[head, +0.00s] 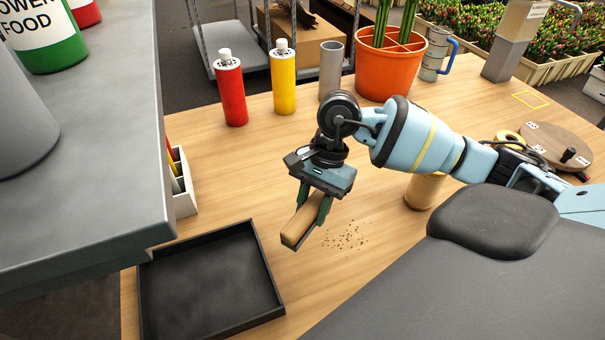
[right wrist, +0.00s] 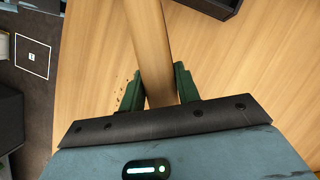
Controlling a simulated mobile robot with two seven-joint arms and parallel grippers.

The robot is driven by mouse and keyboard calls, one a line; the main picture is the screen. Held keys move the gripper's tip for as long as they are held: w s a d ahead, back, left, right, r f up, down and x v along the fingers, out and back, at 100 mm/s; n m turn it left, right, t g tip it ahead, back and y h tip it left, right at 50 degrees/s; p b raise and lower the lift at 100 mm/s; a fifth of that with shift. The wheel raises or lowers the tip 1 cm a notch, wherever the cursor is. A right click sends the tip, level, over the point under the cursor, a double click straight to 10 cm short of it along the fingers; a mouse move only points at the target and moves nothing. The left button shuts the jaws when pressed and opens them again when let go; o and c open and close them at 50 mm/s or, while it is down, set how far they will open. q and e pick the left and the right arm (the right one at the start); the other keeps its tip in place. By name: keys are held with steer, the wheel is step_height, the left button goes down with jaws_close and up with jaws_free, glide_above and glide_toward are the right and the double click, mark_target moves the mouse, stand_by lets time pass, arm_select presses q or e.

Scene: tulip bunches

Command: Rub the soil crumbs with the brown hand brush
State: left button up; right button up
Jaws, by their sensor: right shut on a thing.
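My right gripper (head: 311,206) is shut on the brown hand brush (head: 296,230), whose wooden body points down toward the table's front. In the right wrist view the brush (right wrist: 152,50) runs between the two green fingers (right wrist: 158,88). The soil crumbs (head: 345,238) lie scattered on the wooden table just right of the brush. A few crumbs (right wrist: 123,92) also show left of the fingers in the right wrist view. The brush's underside is hidden, so I cannot tell whether it touches the table. My left gripper is not in view.
A black tray (head: 262,250) lies left of the brush. Behind stand a red bottle (head: 231,92), a yellow bottle (head: 283,80), a grey cylinder (head: 331,72) and an orange bucket (head: 385,75) with stems. A grey raised shelf (head: 110,150) borders the left. A tan cylinder (head: 424,190) stands beneath my arm.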

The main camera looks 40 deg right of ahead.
steer(key=w+a+r+n+g+h, duration=0.2)
steer(key=r+n, duration=0.4)
steer(key=n, duration=0.8)
steer(key=a+g+h, duration=0.1)
steer(key=a+h, duration=0.1)
steer(key=shift+w+a+r, duration=0.3)
steer(key=shift+w+r, duration=0.05)
steer(key=shift+w, duration=0.05)
